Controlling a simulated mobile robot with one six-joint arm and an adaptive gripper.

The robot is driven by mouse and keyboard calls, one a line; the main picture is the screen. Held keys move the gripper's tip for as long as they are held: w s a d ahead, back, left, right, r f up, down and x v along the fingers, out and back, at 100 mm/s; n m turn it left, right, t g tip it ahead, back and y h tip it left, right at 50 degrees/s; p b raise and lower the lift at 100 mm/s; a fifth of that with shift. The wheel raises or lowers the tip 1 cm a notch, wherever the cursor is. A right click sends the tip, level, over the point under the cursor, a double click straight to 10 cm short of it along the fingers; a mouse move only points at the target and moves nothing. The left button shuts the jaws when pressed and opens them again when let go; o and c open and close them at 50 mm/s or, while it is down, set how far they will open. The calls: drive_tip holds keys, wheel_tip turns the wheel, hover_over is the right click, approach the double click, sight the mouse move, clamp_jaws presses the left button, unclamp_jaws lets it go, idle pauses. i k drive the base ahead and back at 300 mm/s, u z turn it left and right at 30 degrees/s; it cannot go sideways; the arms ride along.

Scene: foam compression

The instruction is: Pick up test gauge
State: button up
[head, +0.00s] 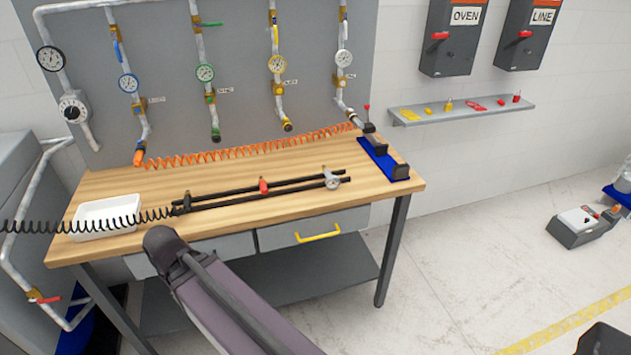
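A small round gauge with a pale face (332,181) sits at the right end of two black rails (255,194) on the wooden workbench (210,172). It looks like the test gauge, but I see no label on it. A red-handled valve (264,186) sits midway along the rails. My own arm reaches in from the bottom over the bench's front edge, left of the gauge and apart from it. Its gripper fingers do not show.
Several pipes with round gauges run down the grey panel (230,60) behind the bench. A white tray (124,228) stands at the bench's left. An orange coiled hose (245,149) lies along the back. A blue-based fixture (380,160) stands at the right edge.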

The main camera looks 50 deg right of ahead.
sight(333, 183)
drive_tip(key=u, duration=0.45)
drive_tip(key=k, duration=1.5)
drive_tip(key=z, duration=0.9)
drive_tip(key=i, duration=1)
drive_tip(key=z, duration=0.05)
